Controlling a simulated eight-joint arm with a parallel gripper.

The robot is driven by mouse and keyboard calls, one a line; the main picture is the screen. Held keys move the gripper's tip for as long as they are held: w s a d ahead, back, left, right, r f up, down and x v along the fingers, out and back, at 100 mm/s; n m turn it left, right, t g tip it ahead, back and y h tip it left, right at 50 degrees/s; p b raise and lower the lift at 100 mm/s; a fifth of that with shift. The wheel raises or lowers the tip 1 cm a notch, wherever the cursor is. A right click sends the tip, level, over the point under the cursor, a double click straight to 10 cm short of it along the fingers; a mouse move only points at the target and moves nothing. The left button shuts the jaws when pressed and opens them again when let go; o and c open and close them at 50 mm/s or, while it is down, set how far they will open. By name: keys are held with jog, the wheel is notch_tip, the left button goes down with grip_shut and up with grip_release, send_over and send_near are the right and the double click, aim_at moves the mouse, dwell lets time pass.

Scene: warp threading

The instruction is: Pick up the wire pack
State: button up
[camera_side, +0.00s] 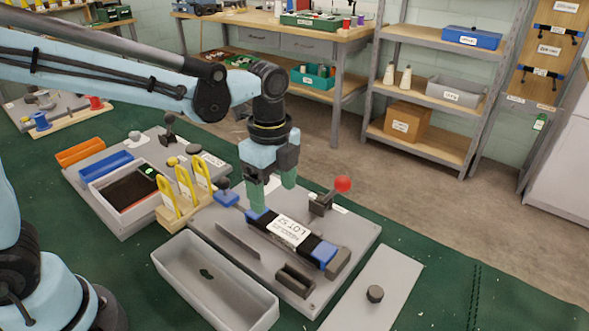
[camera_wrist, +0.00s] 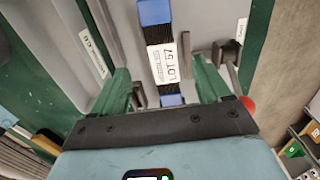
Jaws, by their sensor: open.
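The wire pack (camera_side: 289,231) is a long dark bundle with blue ends and a white LOT label. It lies on a grey fixture plate (camera_side: 348,229). In the wrist view the wire pack (camera_wrist: 162,62) runs lengthwise up the picture between my fingers. My gripper (camera_side: 273,193) has green fingers, is open and empty, and hangs over the pack's far left end. In the wrist view my gripper (camera_wrist: 163,78) has one finger on each side of the pack, with gaps on both sides. Whether the fingertips reach down to the pack's height is unclear.
A lever with a red knob (camera_side: 343,184) stands close right of the pack. A thin upright plate (camera_side: 238,240) and a small dark block (camera_side: 295,280) are on its near side. A grey open tray (camera_side: 213,281) and yellow hooks on a wooden holder (camera_side: 175,214) stand left.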

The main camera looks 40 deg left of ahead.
aim_at(278, 223)
jog(key=shift+w+d+f, duration=0.1)
jog(key=shift+d+f, duration=0.05)
jog(key=shift+f, duration=1.8)
jog(key=shift+d+f, duration=0.15)
jog(key=shift+f, duration=1.8)
jog(key=shift+c, duration=0.2)
grip_shut()
